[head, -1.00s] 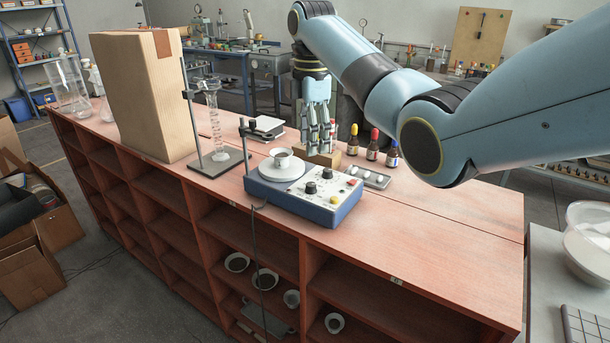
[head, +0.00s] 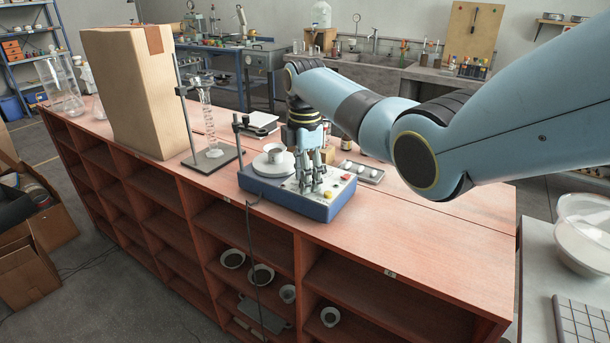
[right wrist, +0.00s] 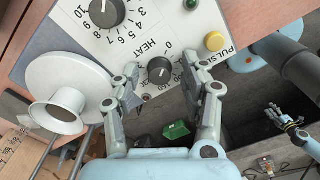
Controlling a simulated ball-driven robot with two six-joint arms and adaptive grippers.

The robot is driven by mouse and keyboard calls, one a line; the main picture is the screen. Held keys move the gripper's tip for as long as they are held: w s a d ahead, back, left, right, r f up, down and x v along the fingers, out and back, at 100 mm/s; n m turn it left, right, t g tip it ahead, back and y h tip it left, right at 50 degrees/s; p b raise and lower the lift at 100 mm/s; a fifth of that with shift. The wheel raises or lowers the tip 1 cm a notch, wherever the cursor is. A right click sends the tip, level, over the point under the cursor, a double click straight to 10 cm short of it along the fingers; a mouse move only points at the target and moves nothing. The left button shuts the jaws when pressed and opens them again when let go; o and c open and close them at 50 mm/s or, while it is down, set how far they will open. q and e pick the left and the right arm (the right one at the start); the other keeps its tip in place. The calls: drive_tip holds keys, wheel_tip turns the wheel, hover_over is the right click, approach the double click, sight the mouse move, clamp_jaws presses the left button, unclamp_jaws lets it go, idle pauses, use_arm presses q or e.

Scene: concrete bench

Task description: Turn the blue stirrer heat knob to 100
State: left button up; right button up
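The blue stirrer (head: 325,213) stands on the bench with a pale control panel. Its black heat knob (right wrist: 160,70) shows beside the word HEAT in the right wrist view; its exact setting is too small to read. My right gripper (head: 312,186) points down over the panel. In the right wrist view the right gripper (right wrist: 161,80) is open, with a finger on either side of the heat knob; contact cannot be told. The fingers hide much of the panel in the head view. My left gripper (right wrist: 284,118) shows empty, fingers apart, away from the stirrer.
A larger knob (right wrist: 105,10) and a yellow button (right wrist: 215,41) lie near the heat knob. A white dish (head: 272,166) with a small vessel sits on the stirrer. A stand with a glass cylinder (head: 207,125) and a tall box (head: 125,95) are left.

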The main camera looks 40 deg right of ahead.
clamp_jaws()
drive_tip(key=m+p, duration=0.3)
drive_tip(key=shift+r+m, duration=0.15)
drive_tip(key=shift+m, duration=0.15)
drive_tip(key=m+p, duration=0.2)
drive_tip(key=m, duration=0.1)
drive_tip(key=shift+m, duration=0.3)
drive_tip(key=m+p, duration=0.1)
drive_tip(key=m, duration=0.1)
drive_tip(key=shift+m, duration=0.4)
drive_tip(key=m+p, duration=0.1)
drive_tip(key=m, duration=0.2)
drive_tip(key=shift+m, duration=0.3)
drive_tip(key=m, duration=0.6)
drive_tip(key=shift+p, duration=0.4)
